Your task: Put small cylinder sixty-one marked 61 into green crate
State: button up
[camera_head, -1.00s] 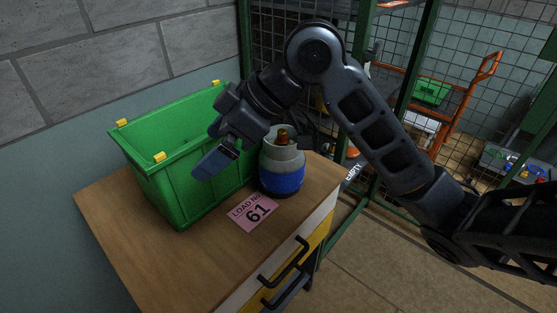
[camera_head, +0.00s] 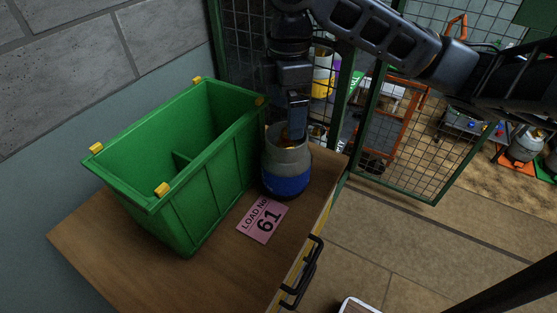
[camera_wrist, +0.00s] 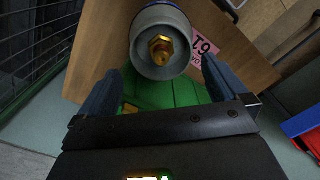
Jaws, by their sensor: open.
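The small cylinder (camera_head: 286,172) is grey above and blue below, with a brass valve on top. It stands upright on the wooden cabinet top, beside the pink card (camera_head: 263,219) marked 61. The green crate (camera_head: 178,213) stands on the same top, to the left of the cylinder; its visible inside looks empty apart from a divider. My gripper (camera_head: 296,122) points down just above the cylinder, over its valve. In the wrist view the jaws (camera_wrist: 165,95) are open, and the cylinder (camera_wrist: 161,47) shows from above, ahead of the fingertips. Whether the fingers touch it I cannot tell.
The cabinet top (camera_head: 100,240) is bare at the front left. Black drawer handles (camera_head: 303,274) stick out at its front. A stone wall stands behind the crate. A green mesh cage (camera_head: 420,160) stands at the right, with other cylinders (camera_head: 525,146) farther off.

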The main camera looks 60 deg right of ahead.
aim_at(286, 160)
jog(key=shift+a+f+p, duration=0.1)
jog(key=shift+f+p, duration=0.45)
jog(key=shift+f, duration=3.05)
jog(key=shift+c, duration=0.4)
jog(key=shift+r, duration=0.1)
jog(key=c, duration=1.6)
